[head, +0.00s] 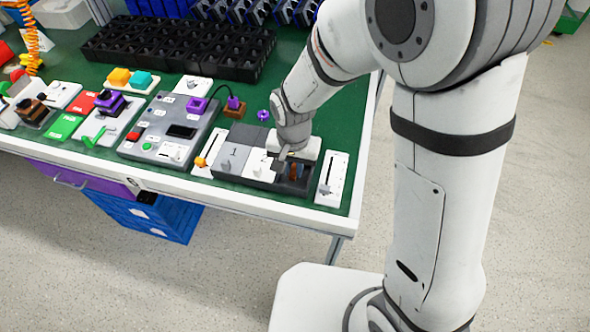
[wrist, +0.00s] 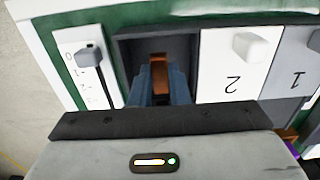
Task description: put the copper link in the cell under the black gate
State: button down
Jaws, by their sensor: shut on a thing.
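A copper link (wrist: 158,75) is upright between the two blue-grey fingers of my gripper (wrist: 159,82) in the wrist view. My gripper is shut on it, at the open dark cell (wrist: 187,47) beside the white gate marked 2 (wrist: 228,75). Whether the link touches the cell floor I cannot tell. In the head view, the open cell (head: 306,182) is at the right end of the grey case, with my gripper (head: 290,166) over it. A grey gate marked 1 (head: 232,155) is farther left. I cannot make out a black gate clearly.
A white slider panel (head: 331,180) stands close to the right of the case; it also shows in the wrist view (wrist: 88,75). Another slider panel (head: 208,155) is to the left. A black bin rack (head: 180,45) stands behind. The green table (head: 345,120) is bare right of my wrist.

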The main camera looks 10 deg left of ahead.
jog(key=shift+f, duration=1.05)
jog(key=shift+f, duration=0.1)
jog(key=shift+f, duration=0.15)
jog(key=c, duration=1.4)
grip_release()
